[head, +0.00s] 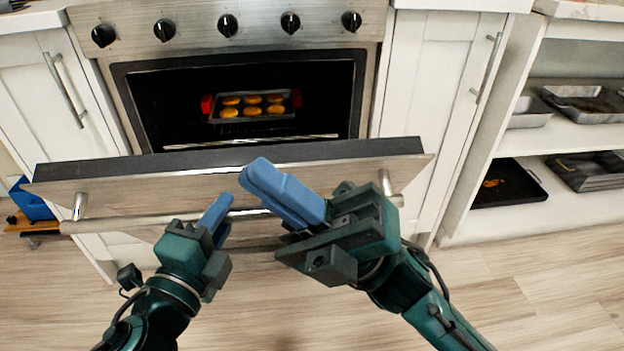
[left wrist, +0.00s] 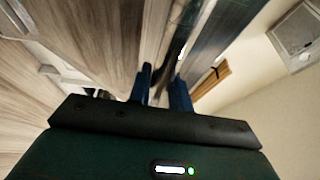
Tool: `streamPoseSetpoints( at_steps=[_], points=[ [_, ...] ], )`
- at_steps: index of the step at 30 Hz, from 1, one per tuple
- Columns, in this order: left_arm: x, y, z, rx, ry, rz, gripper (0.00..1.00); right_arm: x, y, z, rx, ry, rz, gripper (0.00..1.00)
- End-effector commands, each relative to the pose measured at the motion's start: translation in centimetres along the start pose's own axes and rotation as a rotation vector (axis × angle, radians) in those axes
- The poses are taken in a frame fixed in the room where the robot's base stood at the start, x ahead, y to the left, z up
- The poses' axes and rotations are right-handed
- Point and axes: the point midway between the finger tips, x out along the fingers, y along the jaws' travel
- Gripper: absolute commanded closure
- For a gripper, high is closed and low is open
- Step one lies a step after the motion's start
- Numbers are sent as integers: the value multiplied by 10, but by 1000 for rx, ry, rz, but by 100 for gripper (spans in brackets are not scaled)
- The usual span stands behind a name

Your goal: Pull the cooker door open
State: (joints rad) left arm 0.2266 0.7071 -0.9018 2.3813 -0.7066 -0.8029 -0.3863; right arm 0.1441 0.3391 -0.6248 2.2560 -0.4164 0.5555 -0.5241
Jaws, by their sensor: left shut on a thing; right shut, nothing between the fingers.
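The cooker door (head: 140,188) is partly open, tilted outward with its top edge away from the oven front. Its handle bar (head: 110,223) runs across the door's front. My left gripper (head: 217,212) is shut on the handle bar, left of its middle. In the left wrist view my left gripper (left wrist: 163,80) has its blue fingers on either side of the dark handle bar (left wrist: 176,45). My right gripper (head: 262,178) is shut and empty, in front of the door's upper middle; whether it touches the door I cannot tell.
Inside the oven a tray (head: 296,100) holds several round yellow-orange items. Black knobs (head: 227,26) line the panel above. White cabinets (head: 435,75) flank the cooker. Open shelves (head: 560,139) with pans stand at the right. The wooden floor (head: 480,300) is clear at the lower right.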

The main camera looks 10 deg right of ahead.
Motion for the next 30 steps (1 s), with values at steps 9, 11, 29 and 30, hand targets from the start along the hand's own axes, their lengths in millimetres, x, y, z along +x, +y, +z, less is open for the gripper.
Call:
streamPoseSetpoints(
  at_steps=[9, 11, 29, 30],
  points=[
    [1, 2, 0, 0, -1, 4, 100, 32, -22, -59, -607, 676, 80, 100],
    [1, 2, 0, 0, -1, 4, 100, 30, -30, -66, -711, 809, 104, 100],
    [1, 2, 1, 1, -3, 4, 100, -32, -69, 26, -1315, 2271, 385, 100],
    [1, 2, 1, 1, -3, 4, 100, -34, -64, 40, -1311, 2370, 396, 100]
  ],
)
